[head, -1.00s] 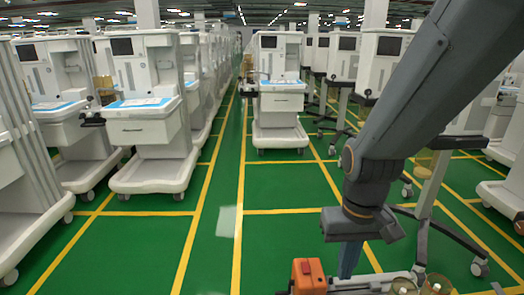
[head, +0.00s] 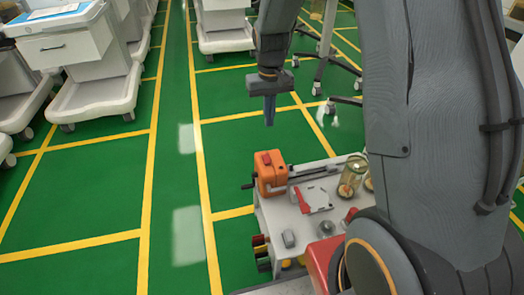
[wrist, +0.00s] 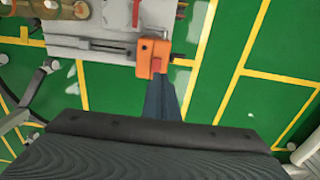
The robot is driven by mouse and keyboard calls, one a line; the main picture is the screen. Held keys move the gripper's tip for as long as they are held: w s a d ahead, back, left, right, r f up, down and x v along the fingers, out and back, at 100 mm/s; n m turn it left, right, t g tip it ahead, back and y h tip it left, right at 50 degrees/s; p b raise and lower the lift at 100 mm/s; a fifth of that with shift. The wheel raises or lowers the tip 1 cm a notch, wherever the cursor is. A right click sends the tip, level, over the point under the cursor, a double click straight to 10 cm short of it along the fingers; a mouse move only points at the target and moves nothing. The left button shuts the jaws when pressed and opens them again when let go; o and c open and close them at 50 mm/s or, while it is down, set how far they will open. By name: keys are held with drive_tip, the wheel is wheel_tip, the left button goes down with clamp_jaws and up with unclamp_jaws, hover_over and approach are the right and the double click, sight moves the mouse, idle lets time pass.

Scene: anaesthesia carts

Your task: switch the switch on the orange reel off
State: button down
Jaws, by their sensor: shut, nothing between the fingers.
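The orange reel (head: 270,175) sits at the far left corner of a grey work surface in the head view. A red switch (head: 266,158) stands on its top, and a dark crank handle sticks out to its left. My gripper (head: 270,120) points down with its fingers shut, above and just beyond the reel, apart from it. In the wrist view, the reel (wrist: 151,57) is beyond my shut fingertips (wrist: 160,80), with the red switch (wrist: 157,65) right by them in the picture. Which way the switch is tilted is too small to tell.
The grey surface (head: 275,215) also holds a red-and-white piece (head: 313,200), a glass jar (head: 352,175) and a grey block (head: 289,239). White carts (head: 80,60) stand at the back left. The green floor left of the reel is clear.

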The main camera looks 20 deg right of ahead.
drive_tip(key=b, duration=0.1)
hover_over(263, 154)
wheel_tip(263, 154, down, 6)
drive_tip(key=shift+f, duration=0.15)
drive_tip(key=shift+s+f, duration=0.1)
wheel_tip(263, 154, down, 12)
drive_tip(key=shift+f, duration=0.9)
drive_tip(key=shift+f, duration=0.25)
drive_tip(key=shift+r, duration=0.15)
drive_tip(key=shift+r+p, duration=0.55)
drive_tip(key=shift+r, duration=0.1)
